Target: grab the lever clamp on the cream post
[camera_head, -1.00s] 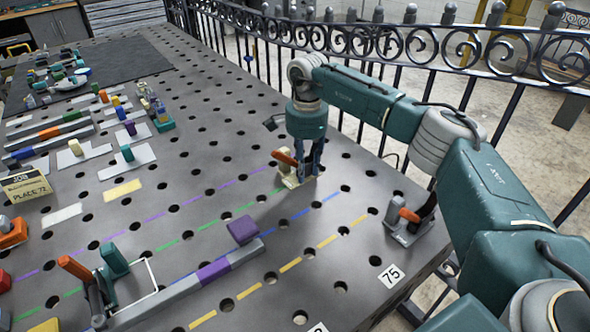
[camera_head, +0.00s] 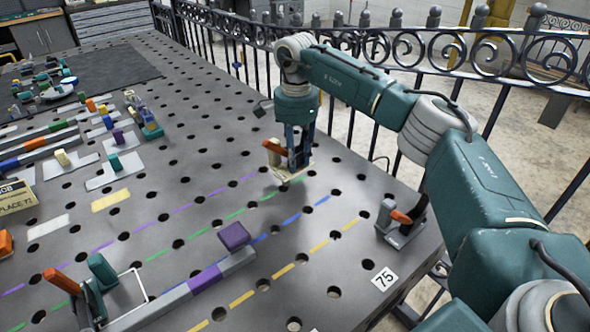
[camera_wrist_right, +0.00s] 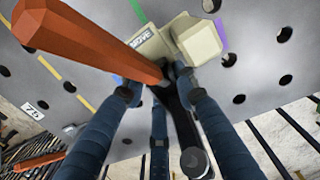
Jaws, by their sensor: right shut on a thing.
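The lever clamp stands near the far right edge of the table, with a cream post and base (camera_head: 288,176) and an orange handle (camera_head: 273,148). My right gripper (camera_head: 299,158) points down over it and is shut on the clamp. In the right wrist view the orange handle (camera_wrist_right: 90,42) crosses between the camera and the table, and the cream post (camera_wrist_right: 196,40) sits beyond the blue fingers (camera_wrist_right: 160,95). The fingers close around the dark lever part below the post. They hide part of the clamp, and I cannot tell whether its base touches the table. My left gripper is out of view.
Another orange-handled clamp on a grey base (camera_head: 402,222) stands at the right table corner by a 75 label (camera_head: 384,279). A grey bar with a purple block (camera_head: 234,236) lies in front. A scrollwork fence (camera_head: 430,48) runs behind the table edge.

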